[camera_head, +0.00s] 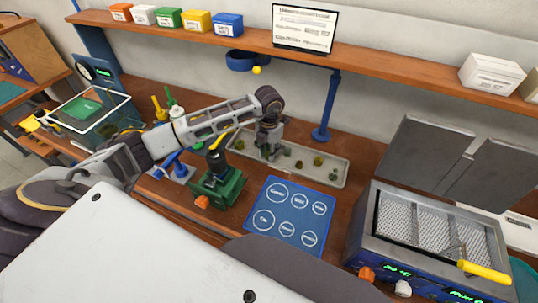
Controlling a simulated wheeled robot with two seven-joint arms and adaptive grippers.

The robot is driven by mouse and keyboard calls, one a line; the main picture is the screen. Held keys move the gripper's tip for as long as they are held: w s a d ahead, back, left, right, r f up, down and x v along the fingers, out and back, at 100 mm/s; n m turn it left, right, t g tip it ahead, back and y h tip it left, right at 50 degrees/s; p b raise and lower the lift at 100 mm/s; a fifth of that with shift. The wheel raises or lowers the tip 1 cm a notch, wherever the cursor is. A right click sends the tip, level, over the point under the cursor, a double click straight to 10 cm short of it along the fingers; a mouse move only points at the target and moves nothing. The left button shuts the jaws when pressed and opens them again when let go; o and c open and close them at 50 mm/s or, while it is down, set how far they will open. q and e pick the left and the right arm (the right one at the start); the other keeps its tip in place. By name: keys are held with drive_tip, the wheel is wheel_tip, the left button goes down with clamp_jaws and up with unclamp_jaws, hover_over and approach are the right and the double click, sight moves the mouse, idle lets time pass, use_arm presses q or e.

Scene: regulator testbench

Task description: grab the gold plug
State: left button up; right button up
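A shallow grey tray (345,160) lies on the wooden bench and holds several small greenish and brownish-gold pieces, among them one (318,160) towards its right end. They are too small to tell surely which is the gold plug. My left gripper (268,152) points down over the left-middle part of the tray, with its fingertips low near the tray floor. The gripper hides what lies directly beneath it, and I cannot tell whether its fingers are open or closed on something. My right gripper is not in view.
A blue mat (288,207) with labelled circles lies in front of the tray. A green fixture (218,187) stands left of it. A metal bath (435,232) with a mesh basket and yellow handle is at right. A shelf (390,55) with coloured boxes runs above, on a blue post (328,105).

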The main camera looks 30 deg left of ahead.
use_arm(q)
drive_tip(key=c, duration=0.3)
drive_tip(key=shift+c, duration=0.2)
wheel_tip(320, 180, up, 10)
drive_tip(key=b, duration=0.1)
idle(0.4)
